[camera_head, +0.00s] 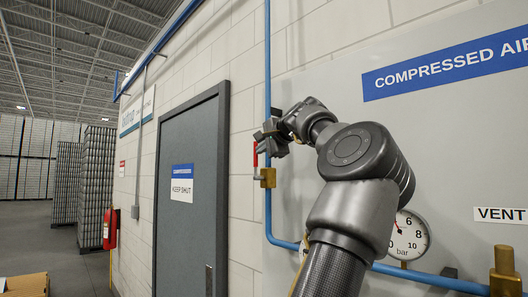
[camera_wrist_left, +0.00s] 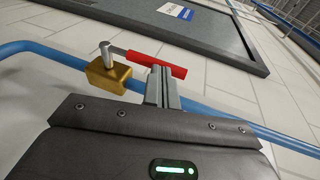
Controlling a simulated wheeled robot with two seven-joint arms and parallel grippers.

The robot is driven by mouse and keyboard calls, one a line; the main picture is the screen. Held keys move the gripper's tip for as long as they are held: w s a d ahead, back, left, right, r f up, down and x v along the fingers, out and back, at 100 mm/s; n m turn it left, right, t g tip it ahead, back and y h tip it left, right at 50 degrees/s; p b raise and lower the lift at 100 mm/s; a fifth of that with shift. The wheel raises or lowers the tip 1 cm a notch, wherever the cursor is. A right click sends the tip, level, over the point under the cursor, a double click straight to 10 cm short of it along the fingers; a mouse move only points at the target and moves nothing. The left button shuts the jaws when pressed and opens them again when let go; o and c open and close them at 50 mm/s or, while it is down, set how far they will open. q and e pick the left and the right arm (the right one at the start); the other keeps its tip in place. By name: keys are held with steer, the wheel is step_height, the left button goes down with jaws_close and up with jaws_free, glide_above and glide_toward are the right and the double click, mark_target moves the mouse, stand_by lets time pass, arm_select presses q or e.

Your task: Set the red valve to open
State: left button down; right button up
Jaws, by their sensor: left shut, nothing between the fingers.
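The red valve lever (camera_head: 256,155) stands upright beside the vertical blue pipe, above its brass valve body (camera_head: 267,178). In the left wrist view the red lever (camera_wrist_left: 150,58) runs from a metal stem over the brass body (camera_wrist_left: 108,76), roughly in line with the pipe. My left gripper (camera_head: 268,138) is at the upper end of the lever. In the wrist view its fingers (camera_wrist_left: 160,74) are shut with nothing between them and overlap the lever's edge near its free end. I cannot tell whether they touch it. My right gripper is not in view.
The blue pipe (camera_head: 268,60) runs down the wall, then right past a pressure gauge (camera_head: 408,237) and another brass fitting (camera_head: 505,272). A grey door (camera_head: 190,225) and a red extinguisher (camera_head: 110,229) are to the left. Space in front of the door looks clear.

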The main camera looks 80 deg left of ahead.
arm_select(q)
steer(key=b+v, duration=0.2)
steer(key=v, duration=0.8)
steer(key=shift+w, duration=0.2)
steer(key=shift+d, duration=0.15)
steer(key=shift+w+d, duration=0.1)
